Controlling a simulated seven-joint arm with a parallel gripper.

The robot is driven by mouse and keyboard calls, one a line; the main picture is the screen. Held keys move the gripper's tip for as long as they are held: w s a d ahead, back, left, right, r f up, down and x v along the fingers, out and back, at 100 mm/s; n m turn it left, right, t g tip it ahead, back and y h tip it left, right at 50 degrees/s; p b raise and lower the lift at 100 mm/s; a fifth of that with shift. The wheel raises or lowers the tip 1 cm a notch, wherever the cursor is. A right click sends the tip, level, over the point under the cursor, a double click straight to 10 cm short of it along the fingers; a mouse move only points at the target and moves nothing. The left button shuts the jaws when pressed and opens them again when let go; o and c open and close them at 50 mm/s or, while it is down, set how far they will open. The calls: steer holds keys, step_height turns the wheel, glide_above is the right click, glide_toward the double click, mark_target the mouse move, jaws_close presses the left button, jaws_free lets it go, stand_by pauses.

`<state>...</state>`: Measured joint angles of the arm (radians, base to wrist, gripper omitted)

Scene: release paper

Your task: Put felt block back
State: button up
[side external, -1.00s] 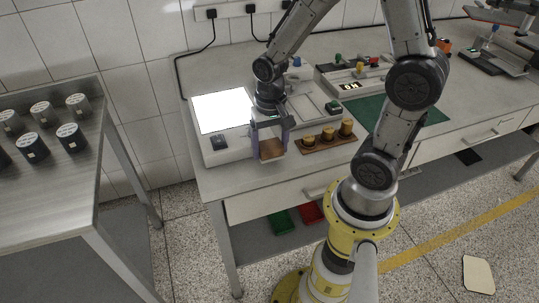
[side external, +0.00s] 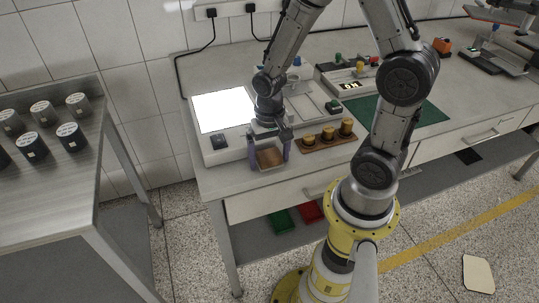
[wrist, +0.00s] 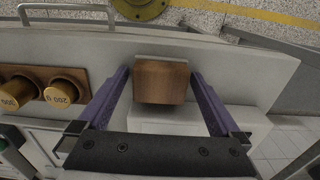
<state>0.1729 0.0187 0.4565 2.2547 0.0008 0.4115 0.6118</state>
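The felt block (wrist: 160,82) is a brown, wood-coloured block. It sits at the front left edge of the bench, on what looks like a small pale holder (side external: 259,168). My gripper (wrist: 160,73) is open, with its two purple fingers on either side of the block. The wrist view shows a gap between the block and each finger. In the side external view my gripper (side external: 270,164) is above and around the block (side external: 270,157). The block's underside is hidden.
A wooden rack (side external: 329,143) with several brass weights stands right of my gripper. Behind it is a device with a lit white screen (side external: 223,110). A green mat (side external: 425,112) lies further right. A side table (side external: 50,180) with several dark cylinders is at left.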

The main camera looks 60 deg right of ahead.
mark_target(270, 154)
steer(key=shift+r, duration=0.1)
step_height(270, 154, up, 12)
steer(key=s+a+r+n+t, duration=0.4)
steer(key=s+r+n+t, duration=0.1)
steer(key=s+r+n, duration=0.3)
steer(key=shift+s+a+r+n+t, duration=0.2)
steer(key=shift+s+r+n+t, duration=0.1)
steer(key=shift+s+r+n, duration=0.15)
